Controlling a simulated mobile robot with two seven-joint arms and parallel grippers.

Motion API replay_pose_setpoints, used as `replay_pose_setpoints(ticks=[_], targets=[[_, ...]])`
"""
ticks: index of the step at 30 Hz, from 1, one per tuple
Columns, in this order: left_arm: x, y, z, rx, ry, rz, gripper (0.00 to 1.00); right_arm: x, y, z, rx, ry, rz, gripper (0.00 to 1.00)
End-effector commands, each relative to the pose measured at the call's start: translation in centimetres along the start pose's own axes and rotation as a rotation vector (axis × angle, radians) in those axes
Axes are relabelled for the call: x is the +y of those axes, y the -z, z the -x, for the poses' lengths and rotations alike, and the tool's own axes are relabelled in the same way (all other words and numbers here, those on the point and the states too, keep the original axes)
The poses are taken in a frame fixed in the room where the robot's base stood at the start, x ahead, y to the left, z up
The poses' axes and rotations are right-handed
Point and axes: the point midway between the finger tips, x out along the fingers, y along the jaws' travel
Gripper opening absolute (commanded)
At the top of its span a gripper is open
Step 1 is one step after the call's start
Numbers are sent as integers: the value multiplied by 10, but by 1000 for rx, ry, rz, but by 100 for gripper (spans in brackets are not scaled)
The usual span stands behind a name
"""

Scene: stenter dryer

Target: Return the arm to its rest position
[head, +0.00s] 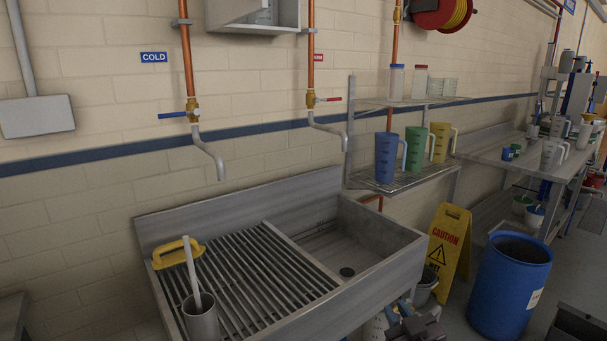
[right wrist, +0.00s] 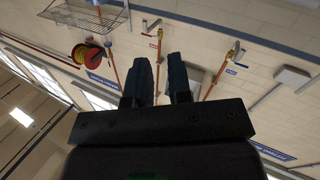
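My right gripper (head: 418,326) shows at the bottom edge of the head view, in front of the sink's right front corner; most of the arm is out of frame. In the right wrist view the two dark fingers of this gripper (right wrist: 160,72) point up and stand apart, with only wall and pipes seen between them. Nothing is held. My left gripper is in neither view.
A steel sink (head: 400,247) with a ribbed drainboard holds a grey cup (head: 201,320) and a yellow-handled tool (head: 178,252). A yellow caution sign (head: 449,250) and a blue barrel (head: 508,290) stand right. A wire shelf (head: 365,180) carries colored jugs.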

Motion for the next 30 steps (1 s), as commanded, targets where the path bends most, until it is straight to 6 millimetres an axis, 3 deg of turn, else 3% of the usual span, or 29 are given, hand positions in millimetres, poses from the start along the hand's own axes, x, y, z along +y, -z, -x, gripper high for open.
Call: replay_pose_setpoints(ticks=[1, 6, 18, 24, 30], targets=[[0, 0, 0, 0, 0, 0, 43, 0, -18, 13, -36, -5, -23, 19], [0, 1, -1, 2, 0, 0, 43, 0, -70, 56, -142, -25, -84, 19], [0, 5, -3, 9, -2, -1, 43, -7, -178, 179, -415, -89, -161, 19], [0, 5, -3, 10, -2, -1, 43, -17, -217, 241, -540, -108, -190, 19], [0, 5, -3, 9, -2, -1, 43, -23, -233, 274, -603, -115, -200, 19]])
